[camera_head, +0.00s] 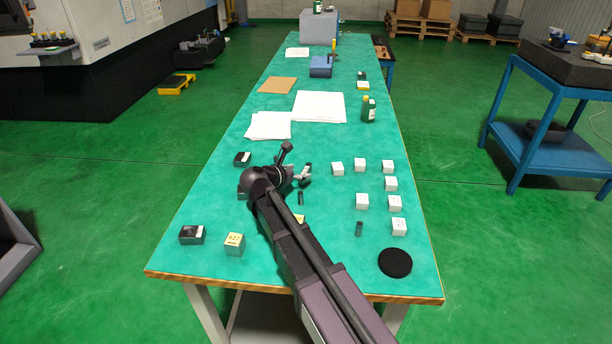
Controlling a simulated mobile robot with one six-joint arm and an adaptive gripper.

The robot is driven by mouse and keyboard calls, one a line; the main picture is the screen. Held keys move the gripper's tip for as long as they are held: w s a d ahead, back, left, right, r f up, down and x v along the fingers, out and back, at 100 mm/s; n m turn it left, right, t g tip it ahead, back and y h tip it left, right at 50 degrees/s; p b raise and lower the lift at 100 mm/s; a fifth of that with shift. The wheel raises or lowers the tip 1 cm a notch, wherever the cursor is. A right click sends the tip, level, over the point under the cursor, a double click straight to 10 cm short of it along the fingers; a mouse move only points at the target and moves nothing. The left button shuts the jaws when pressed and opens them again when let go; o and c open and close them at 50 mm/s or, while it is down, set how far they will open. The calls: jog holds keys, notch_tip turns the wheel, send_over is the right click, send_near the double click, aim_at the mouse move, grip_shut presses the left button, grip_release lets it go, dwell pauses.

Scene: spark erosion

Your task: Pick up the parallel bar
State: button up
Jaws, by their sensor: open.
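My gripper (306,177) is open over the green-topped table (215,256), left of the white blocks. It is small in view, and I cannot tell whether anything lies between its fingers. No thing can be named surely as the parallel bar. A short dark piece (300,198) is just below the gripper in the picture. Another dark upright piece (359,228) stands apart, farther right and nearer the front. My arm covers part of the table in front of and left of the gripper.
Several white blocks (362,201) stand right of the gripper. A black disc (395,262) lies at the front right. A yellow-topped block (234,244) and dark boxes (192,235) are at left.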

aim_at(304, 170)
jog(key=shift+b+x, duration=0.45)
jog(key=shift+x, duration=1.1)
jog(key=shift+r, duration=0.1)
grip_shut()
